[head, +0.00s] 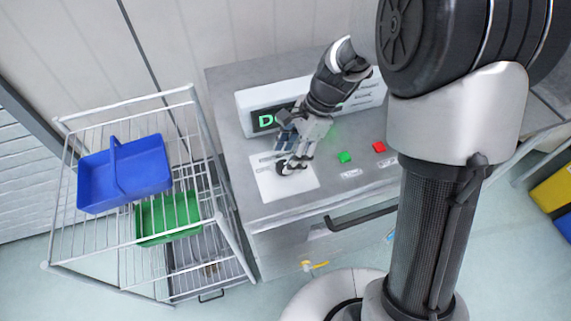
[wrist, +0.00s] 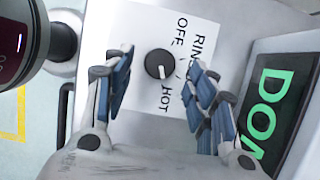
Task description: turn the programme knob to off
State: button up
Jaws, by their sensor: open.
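The programme knob (wrist: 158,64) is round and black with a white pointer, on a white label plate (wrist: 190,30). In the wrist view its pointer is towards the word HOT; OFF and a partly hidden RIN... are also printed there. My gripper (wrist: 160,66) is open, with one blue-padded finger on each side of the knob, apart from it in the picture. In the head view my gripper (head: 290,168) is over the white plate (head: 298,186) on the grey machine top and partly hides the knob.
A display (wrist: 272,110) with green letters, partly cut off, stands beside the plate. Green (head: 345,157) and red (head: 379,147) buttons are to the right. A wire rack (head: 76,240) with a blue basket (head: 100,186) and a green basket (head: 165,215) stands left of the machine.

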aim_at(283, 165)
jog(key=shift+b+x, duration=0.4)
jog(key=shift+x, duration=1.25)
jog(key=shift+r, duration=0.1)
jog(key=c, duration=1)
